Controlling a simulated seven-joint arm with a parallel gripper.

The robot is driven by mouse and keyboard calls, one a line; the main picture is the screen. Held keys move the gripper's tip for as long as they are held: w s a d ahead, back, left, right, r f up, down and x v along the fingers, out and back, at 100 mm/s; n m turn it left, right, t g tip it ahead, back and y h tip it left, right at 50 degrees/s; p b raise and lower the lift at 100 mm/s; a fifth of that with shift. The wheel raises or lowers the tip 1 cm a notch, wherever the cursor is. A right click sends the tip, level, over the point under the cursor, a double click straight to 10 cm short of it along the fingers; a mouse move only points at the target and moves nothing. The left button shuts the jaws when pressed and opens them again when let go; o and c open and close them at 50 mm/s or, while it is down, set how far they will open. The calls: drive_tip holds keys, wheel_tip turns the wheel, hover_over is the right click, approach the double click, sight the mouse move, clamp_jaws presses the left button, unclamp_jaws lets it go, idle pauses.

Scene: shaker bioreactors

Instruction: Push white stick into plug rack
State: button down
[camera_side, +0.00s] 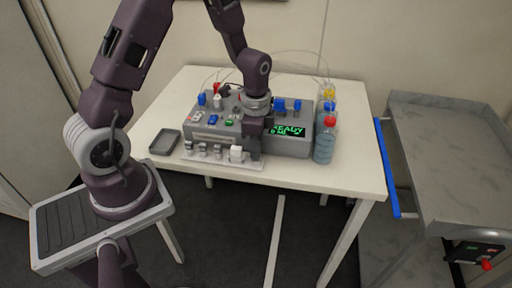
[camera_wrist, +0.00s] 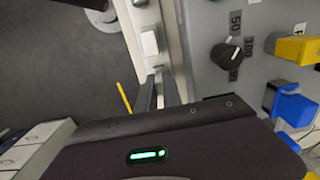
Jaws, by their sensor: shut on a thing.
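The plug rack (camera_side: 222,163) is a pale strip along the front of the grey machine in the side view, with several small grey plugs (camera_side: 203,150) standing on its left part. A white block-like piece (camera_side: 236,151), which looks like the white stick, stands upright at the rack's right part. My gripper (camera_side: 252,153) points down just right of it, very close to the rack. In the wrist view my gripper (camera_wrist: 158,97) is shut, with its fingers beside the rack edge. What lies between the fingertips is mostly hidden. A white piece (camera_wrist: 149,43) shows just beyond the fingers.
The grey machine (camera_side: 291,147) with coloured knobs and a READY display is close behind my gripper. Several capped bottles (camera_side: 325,143) stand at its right. A dark shallow tray (camera_side: 164,142) lies at the left. A grey cart (camera_side: 455,150) stands right of the table.

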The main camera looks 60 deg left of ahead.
drive_tip(key=shift+f, duration=0.3)
drive_tip(key=c, duration=1.4)
unclamp_jaws()
drive_tip(key=shift+c, duration=0.2)
wheel_tip(320, 180, up, 7)
drive_tip(key=shift+r, duration=0.15)
drive_tip(key=s+d+r+n+t, duration=0.2)
drive_tip(key=s+r, duration=0.2)
drive_tip(key=r, duration=0.3)
drive_tip(key=s+d+r+n+t, duration=0.1)
drive_tip(key=s+d+r+n, duration=0.2)
drive_tip(key=r, duration=0.4)
drive_tip(key=s+d+r+n+t, duration=0.2)
drive_tip(key=s+r+n, duration=0.1)
drive_tip(key=s, duration=0.8)
drive_tip(key=shift+r+n+t, duration=0.3)
drive_tip(key=shift+r+n, duration=0.05)
drive_tip(key=shift+n, duration=0.15)
